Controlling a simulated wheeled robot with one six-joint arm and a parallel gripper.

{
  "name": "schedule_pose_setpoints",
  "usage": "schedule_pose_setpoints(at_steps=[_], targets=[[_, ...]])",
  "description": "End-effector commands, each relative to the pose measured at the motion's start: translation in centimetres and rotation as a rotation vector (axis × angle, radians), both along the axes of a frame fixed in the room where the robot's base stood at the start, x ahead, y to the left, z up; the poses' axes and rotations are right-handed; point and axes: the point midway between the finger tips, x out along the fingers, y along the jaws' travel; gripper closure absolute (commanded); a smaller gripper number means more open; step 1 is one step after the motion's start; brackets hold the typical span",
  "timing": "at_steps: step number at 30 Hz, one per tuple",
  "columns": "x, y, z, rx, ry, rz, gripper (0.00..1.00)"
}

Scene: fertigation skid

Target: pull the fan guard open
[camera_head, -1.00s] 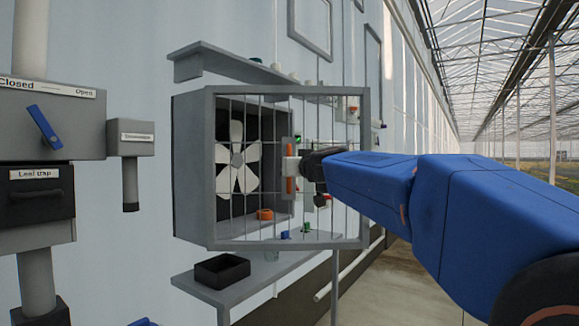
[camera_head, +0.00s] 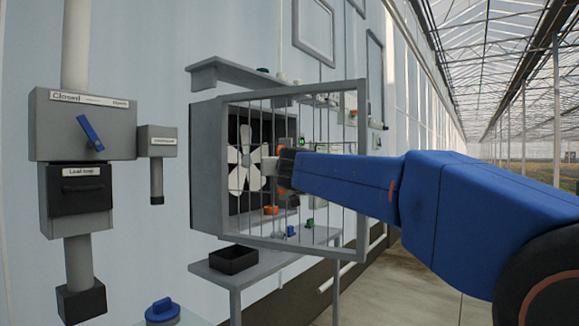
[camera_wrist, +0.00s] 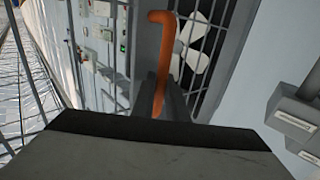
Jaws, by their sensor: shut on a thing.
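The fan guard (camera_head: 362,170) is a grey frame with thin upright bars. In the head view it stands swung out at an angle from the grey fan box (camera_head: 207,165), with its right edge towards me. The white fan (camera_head: 243,160) shows behind the bars. My gripper (camera_head: 282,168) is at the guard's middle. In the wrist view its dark fingers (camera_wrist: 160,98) are shut around the lower part of the orange handle (camera_wrist: 163,45). The handle's hooked upper end shows above the fingers. My gripper hides most of the handle in the head view.
A shelf (camera_head: 285,258) below the box holds a black tray (camera_head: 233,260). Another shelf (camera_head: 245,72) is above. A switch box with a blue lever (camera_head: 90,132) stands at the left. A clear walkway (camera_head: 430,285) runs along the right.

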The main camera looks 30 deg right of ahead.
Motion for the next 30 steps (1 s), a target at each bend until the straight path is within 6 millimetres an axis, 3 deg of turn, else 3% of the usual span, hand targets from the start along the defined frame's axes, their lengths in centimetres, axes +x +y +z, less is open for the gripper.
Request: schedule_pose_setpoints(at_steps=[3, 30], targets=[[0.2, 1.7, -0.2, 0.001, 0.014, -0.028, 1.00], [-1.4, 9.0, -1.0, 0.002, 0.021, -0.345, 1.00]])
